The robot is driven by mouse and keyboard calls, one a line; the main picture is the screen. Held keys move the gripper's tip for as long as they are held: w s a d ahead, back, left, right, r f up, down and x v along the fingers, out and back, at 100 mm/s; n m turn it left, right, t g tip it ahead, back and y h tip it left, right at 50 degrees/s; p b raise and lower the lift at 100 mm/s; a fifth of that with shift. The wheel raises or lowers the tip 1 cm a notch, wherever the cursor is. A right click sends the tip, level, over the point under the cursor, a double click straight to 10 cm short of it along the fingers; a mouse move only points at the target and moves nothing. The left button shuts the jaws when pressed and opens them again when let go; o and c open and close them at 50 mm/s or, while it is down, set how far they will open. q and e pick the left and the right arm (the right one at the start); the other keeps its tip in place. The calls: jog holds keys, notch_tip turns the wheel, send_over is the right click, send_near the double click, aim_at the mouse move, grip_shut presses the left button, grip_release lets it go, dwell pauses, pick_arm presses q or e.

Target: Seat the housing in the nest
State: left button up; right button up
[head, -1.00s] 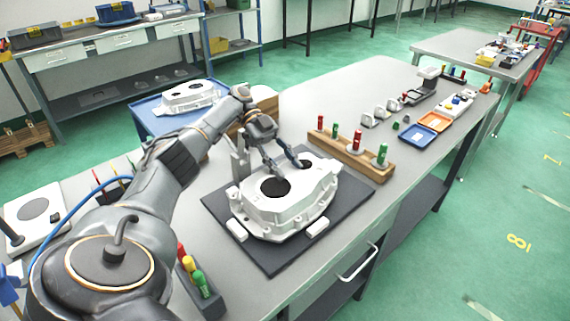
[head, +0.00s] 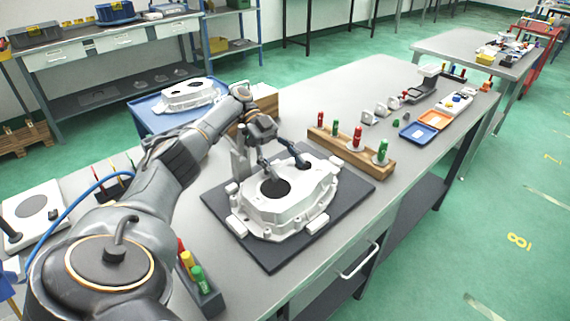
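The pale cast housing (head: 290,205), with a large round dark opening on top, lies flat among small white blocks of the nest (head: 237,226) on a dark grey plate (head: 272,259). I cannot tell from this angle whether it sits fully down between the blocks. My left gripper (head: 284,160) is over the housing's far side, its two fingers spread apart. One fingertip is near the large opening and the other near the back edge; contact is unclear. The fingers do not visibly clamp anything. My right gripper is out of view.
A wooden rack (head: 350,153) with red and green plug gauges stands right of the plate. Another pale casting (head: 188,93) rests on a blue cart behind. A grey holder (head: 208,297) with coloured handles is at front. Blue and orange trays (head: 418,132) lie farther right.

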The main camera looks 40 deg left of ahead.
pick_arm(q)
jog(key=shift+f, duration=0.2)
notch_tip(320, 180, up, 10)
jog(key=shift+r, duration=0.2)
dwell(0.6)
